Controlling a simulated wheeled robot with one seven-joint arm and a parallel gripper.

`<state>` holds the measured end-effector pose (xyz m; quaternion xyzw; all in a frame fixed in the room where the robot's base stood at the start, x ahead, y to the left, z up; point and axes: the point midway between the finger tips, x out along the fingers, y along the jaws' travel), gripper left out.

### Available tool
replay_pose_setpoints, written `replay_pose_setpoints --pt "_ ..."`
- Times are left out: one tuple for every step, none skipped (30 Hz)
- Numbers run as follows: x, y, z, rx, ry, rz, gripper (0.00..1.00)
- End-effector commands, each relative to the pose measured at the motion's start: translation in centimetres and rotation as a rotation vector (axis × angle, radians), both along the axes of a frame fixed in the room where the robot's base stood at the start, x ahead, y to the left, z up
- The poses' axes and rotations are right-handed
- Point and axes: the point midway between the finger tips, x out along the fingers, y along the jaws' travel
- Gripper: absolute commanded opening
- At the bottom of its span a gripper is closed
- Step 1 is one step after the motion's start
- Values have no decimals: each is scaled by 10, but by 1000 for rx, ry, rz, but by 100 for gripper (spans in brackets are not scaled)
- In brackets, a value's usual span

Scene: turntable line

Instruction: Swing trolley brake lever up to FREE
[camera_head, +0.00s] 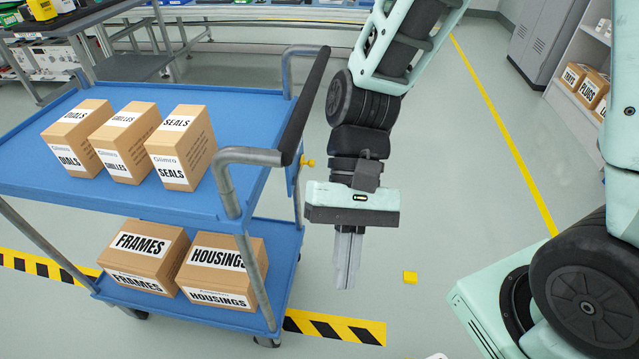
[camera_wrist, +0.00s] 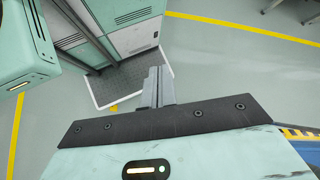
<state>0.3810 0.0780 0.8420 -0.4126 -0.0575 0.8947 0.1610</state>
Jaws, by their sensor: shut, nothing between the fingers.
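The trolley (camera_head: 225,205) has two blue decks and a bent metal push handle with a black grip on its right end. A small yellow knob (camera_head: 308,162) sticks out at that end, just below the grip; it may be part of the brake lever. The lever's arm and any FREE marking cannot be made out. My gripper (camera_head: 345,285) points down, shut and empty, in the open space to the right of the trolley, lower than the knob and apart from it. In the wrist view my shut fingers (camera_wrist: 157,85) show over the floor, with no lever visible near them.
Boxes marked DIALS (camera_head: 77,140), SEALS (camera_head: 181,150) and others stand on the trolley. A yellow-black floor strip (camera_head: 335,327) runs beneath it. Shelves with boxes (camera_head: 590,92) stand at the right. Floor beyond my gripper is clear.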

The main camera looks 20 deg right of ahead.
Motion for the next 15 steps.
replay_pose_setpoints --pt "4 3 -14 14 93 -89 0" --pt "7 6 -18 23 147 -140 0" --pt "11 9 -22 36 215 -205 0" --pt "14 12 -26 48 266 -255 0" --pt "19 14 -29 61 318 -306 0" --pt "25 17 -34 78 387 -373 0" --pt "30 19 -37 92 438 -422 0" --pt "36 21 -40 108 488 -472 0" --pt "45 23 -45 129 556 -537 0" --pt "51 24 -48 146 609 -587 0" --pt "59 24 -52 165 659 -635 0" --pt "69 25 -57 192 726 -699 0" --pt "77 24 -61 211 776 -748 0" --pt "86 23 -65 234 827 -796 0" --pt "98 22 -71 265 893 -859 0"
